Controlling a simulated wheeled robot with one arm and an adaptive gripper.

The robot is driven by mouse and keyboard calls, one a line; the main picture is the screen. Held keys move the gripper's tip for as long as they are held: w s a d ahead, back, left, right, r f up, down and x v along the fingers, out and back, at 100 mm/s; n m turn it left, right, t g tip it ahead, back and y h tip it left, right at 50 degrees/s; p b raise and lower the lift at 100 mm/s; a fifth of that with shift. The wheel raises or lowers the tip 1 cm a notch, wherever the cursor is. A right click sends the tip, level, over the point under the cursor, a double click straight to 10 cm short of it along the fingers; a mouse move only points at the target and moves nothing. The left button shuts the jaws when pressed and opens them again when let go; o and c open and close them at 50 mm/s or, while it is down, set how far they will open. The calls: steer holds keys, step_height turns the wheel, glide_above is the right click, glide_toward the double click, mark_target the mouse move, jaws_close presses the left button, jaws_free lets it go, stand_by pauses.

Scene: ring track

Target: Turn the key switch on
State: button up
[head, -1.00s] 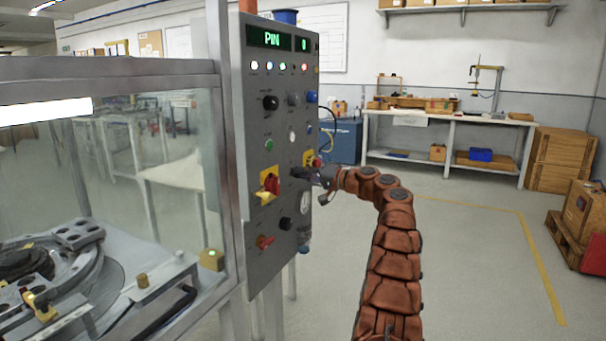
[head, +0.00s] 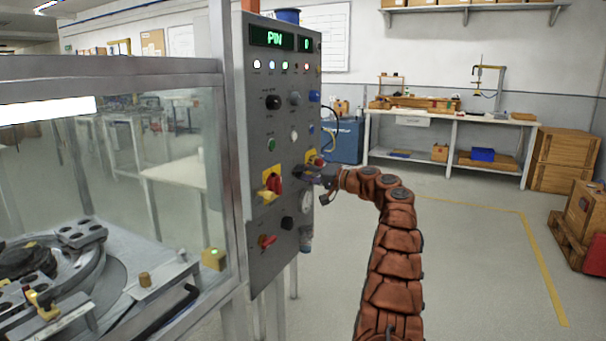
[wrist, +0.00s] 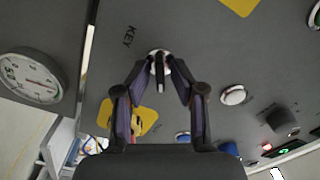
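The key switch (wrist: 159,72) shows in the wrist view as a dark key in a pale round collar, beside the printed word KEY on the grey control panel (head: 262,222). My gripper (wrist: 159,66) is at the panel face. Its two fingertips close in on both sides of the key, which lies lengthwise between them; any thin gap there is too small to tell. In the head view my gripper (head: 309,174) covers the key, on the right part of the panel below a yellow plate with a red knob (head: 315,162).
Close around are a yellow plate with a red handle (head: 271,183), a black knob (head: 287,223), a round gauge (wrist: 30,78) and a white button (wrist: 233,95). A glass-sided enclosure (head: 110,65) stands left of the panel.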

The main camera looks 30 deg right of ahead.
steer(key=v, duration=1.2)
stand_by(0.4)
